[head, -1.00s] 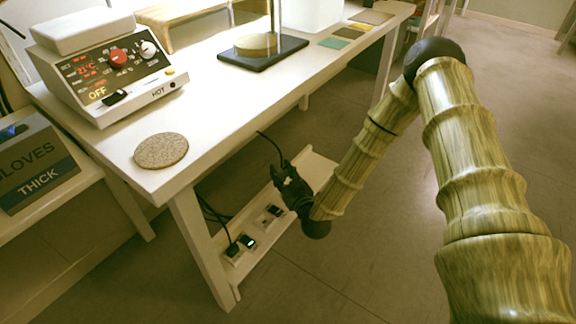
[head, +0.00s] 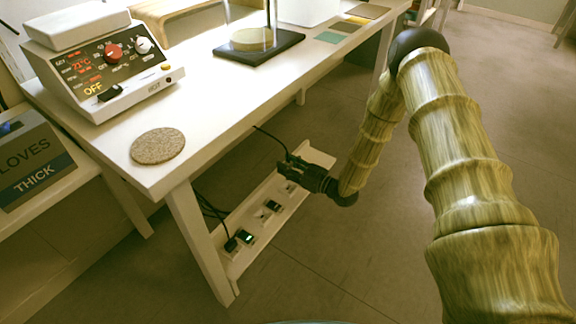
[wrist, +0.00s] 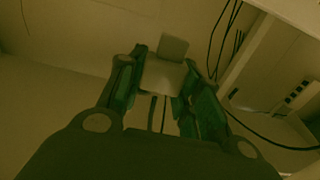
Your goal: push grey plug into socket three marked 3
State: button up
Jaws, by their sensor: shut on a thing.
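My gripper (head: 284,169) is beside the low shelf under the table, pointing left in the head view. In the wrist view, its two fingers (wrist: 164,72) are closed on the sides of a pale grey block, the grey plug (wrist: 163,78). A dark cord (head: 270,136) runs up and left from near the gripper in the head view. Sockets (head: 260,214) sit in a row along the low shelf (head: 238,263), below and left of the gripper. The plug is apart from them. The socket numbers are too small to read.
A black plug (head: 231,244) with a cord and a lit switch (head: 246,237) are at the shelf's near end. The table (head: 225,105) overhangs the shelf, and its front leg (head: 200,240) stands left of it. The floor on the right is clear.

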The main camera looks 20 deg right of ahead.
jog(key=b, duration=0.3)
send_over(289, 182)
jog(key=s, duration=0.2)
jog(key=shift+s+a+f, duration=0.1)
jog(key=shift+a+f, duration=0.15)
jog(key=shift+f, duration=1.2)
jog(key=shift+s+a+f, duration=0.1)
jog(key=shift+a+f, duration=0.1)
jog(key=shift+f, duration=1.25)
jog(key=shift+p, duration=0.65)
jog(key=shift+f+b, duration=0.65)
jog(key=shift+f, duration=0.8)
jog(key=o, duration=1.2)
jog(key=shift+c, duration=0.2)
jog(key=v, duration=1.2)
